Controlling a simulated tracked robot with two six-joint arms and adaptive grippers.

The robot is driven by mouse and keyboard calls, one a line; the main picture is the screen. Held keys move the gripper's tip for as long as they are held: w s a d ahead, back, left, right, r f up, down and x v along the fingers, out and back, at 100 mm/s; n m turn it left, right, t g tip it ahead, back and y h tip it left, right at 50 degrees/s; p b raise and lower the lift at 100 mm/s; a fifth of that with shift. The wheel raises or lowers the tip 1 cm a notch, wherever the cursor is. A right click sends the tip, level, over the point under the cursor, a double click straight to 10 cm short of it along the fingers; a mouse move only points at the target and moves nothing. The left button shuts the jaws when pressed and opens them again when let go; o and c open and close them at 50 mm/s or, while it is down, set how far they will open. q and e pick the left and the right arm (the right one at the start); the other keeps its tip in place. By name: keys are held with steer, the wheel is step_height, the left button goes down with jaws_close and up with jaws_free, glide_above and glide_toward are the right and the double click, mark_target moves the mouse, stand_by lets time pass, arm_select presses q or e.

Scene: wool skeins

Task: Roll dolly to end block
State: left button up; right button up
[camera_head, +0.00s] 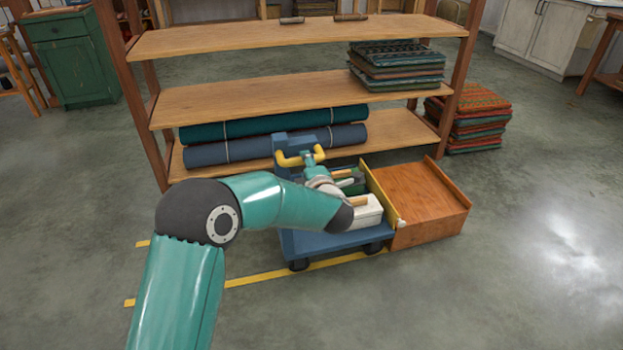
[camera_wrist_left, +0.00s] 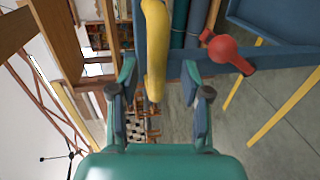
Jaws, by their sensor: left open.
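The blue dolly (camera_head: 330,241) stands on dark casters in front of the shelf. Its yellow handle (camera_head: 288,159) is on a blue upright at the back left. The end block (camera_head: 425,197), an orange-brown wooden piece with a yellow board on its left side, stands right of the dolly. The dolly's right edge is close to that board; I cannot tell if they touch. My left gripper (camera_head: 309,162) is at the handle. In the left wrist view, its open fingers (camera_wrist_left: 157,95) are on either side of the yellow handle (camera_wrist_left: 155,45), with gaps. My right gripper is out of view.
Yellow floor lines (camera_head: 250,278) run by the dolly. A wooden shelf (camera_head: 250,100) with rolled cloth (camera_head: 225,152) stands behind. Folded textiles (camera_head: 475,120) are stacked right. The floor at right is clear. A red knob (camera_wrist_left: 227,52) is near the handle.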

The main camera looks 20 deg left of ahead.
arm_select(q)
steer(key=v, duration=0.8)
steer(key=shift+s+d, duration=0.2)
steer(key=shift+s, duration=0.2)
